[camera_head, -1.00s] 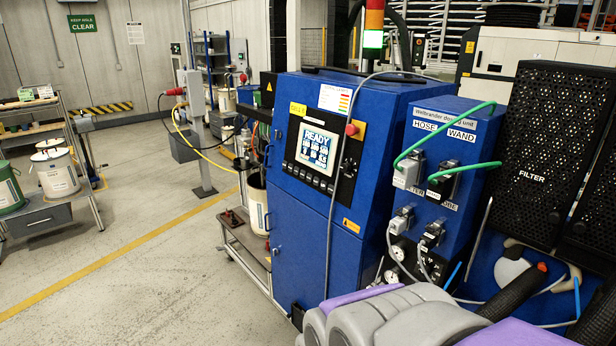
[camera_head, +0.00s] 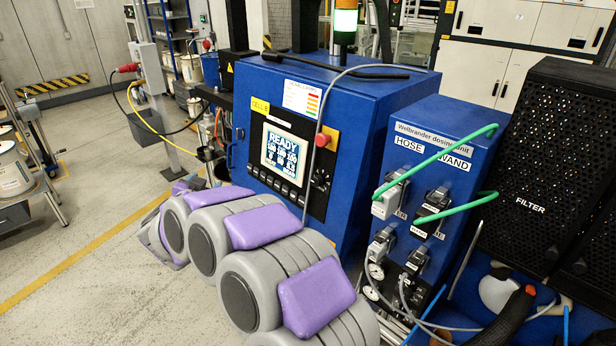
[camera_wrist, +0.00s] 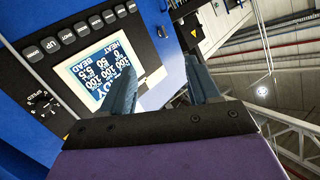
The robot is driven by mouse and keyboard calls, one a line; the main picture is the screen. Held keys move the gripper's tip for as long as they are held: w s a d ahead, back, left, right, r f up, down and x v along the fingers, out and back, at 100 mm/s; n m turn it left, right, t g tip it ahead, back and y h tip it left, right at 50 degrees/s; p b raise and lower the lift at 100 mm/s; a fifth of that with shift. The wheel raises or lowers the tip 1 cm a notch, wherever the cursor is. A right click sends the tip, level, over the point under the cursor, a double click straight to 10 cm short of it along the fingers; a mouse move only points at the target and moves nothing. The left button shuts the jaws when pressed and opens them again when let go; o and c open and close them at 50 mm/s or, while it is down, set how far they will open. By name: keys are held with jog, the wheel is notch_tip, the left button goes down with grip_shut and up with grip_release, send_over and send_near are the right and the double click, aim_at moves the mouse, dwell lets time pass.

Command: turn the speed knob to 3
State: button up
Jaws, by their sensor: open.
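The speed knob (camera_wrist: 45,106) is a small black dial beside its SPEED label at the left edge of the wrist view, where the picture is turned nearly upside down. Its setting is too small to read. In the head view the knob (camera_head: 321,178) is on the black control panel, right of the screen. My gripper (camera_wrist: 158,62) is open and empty. Its two blue-grey fingers are in front of the screen (camera_wrist: 95,75), to the right of the knob in the wrist view and apart from it. In the head view I cannot make out the fingers.
The panel is on a blue cabinet (camera_head: 262,88). A red button (camera_head: 322,140) and a hanging grey cable are close to the knob. Several grey panel buttons (camera_wrist: 67,36) line the screen. The dosing unit (camera_head: 450,120) with green hoses stands at the right.

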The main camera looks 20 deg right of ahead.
jog(key=s+d+f+m+g+h+p, duration=0.2)
jog(key=s+d+f+m+g+h, duration=0.25)
jog(key=d+h, duration=0.35)
jog(key=m+g+h, duration=0.2)
jog(key=g+h, duration=0.1)
jog(key=g, duration=0.2)
send_near(315, 183)
jog(key=shift+n, duration=0.25)
jog(key=x, duration=0.6)
jog(key=shift+w+d+f, duration=0.1)
jog(key=shift+d+f, duration=0.1)
jog(key=shift+d, duration=0.2)
jog(key=shift+w+d+r, duration=0.15)
jog(key=shift+w+d, duration=0.2)
jog(key=shift+w, duration=0.05)
jog(key=shift+d, duration=0.95)
jog(key=shift+c, duration=1.3)
jog(key=shift+a, duration=0.5)
jog(key=c, duration=0.4)
jog(key=shift+t, duration=0.35)
jog(key=c, duration=0.4)
